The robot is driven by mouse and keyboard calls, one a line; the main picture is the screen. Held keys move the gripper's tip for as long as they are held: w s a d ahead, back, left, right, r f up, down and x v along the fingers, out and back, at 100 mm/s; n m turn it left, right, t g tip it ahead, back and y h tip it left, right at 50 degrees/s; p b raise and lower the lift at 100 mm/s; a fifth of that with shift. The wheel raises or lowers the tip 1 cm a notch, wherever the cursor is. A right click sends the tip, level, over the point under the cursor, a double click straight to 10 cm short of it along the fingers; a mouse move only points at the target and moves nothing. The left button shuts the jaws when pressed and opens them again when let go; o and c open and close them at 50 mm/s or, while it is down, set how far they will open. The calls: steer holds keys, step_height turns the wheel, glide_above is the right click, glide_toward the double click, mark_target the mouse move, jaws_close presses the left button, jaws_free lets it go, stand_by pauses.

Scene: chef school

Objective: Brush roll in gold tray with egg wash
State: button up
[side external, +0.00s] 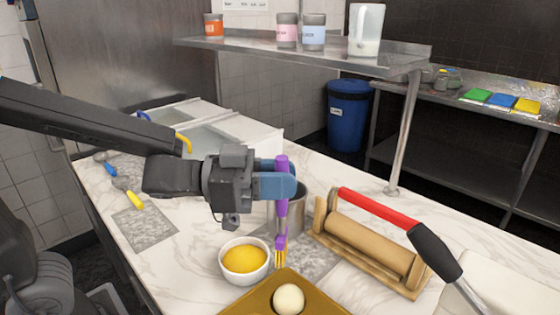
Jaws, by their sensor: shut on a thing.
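My gripper (283,181) is shut on a purple brush (282,208) and holds it upright, bristles down. The brush's yellow bristles (280,258) hang between the egg wash bowl and the gold tray, near the tray's far edge; I cannot tell whether they touch anything. The white bowl of yellow egg wash (244,259) stands just left of the bristles. A pale round roll (289,299) sits in the gold tray (255,302) at the bottom of the view. The tray's near part is cut off by the picture edge.
A metal container (300,216) stands behind the brush. A wooden rack (370,246) with a rolling pin, and a red-and-black handled tool (390,214), lie to the right. Blue and yellow-handled utensils (128,193) lie at the left. A metal shelf (300,52) hangs above the counter's back.

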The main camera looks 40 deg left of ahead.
steer(key=shift+f, duration=0.6)
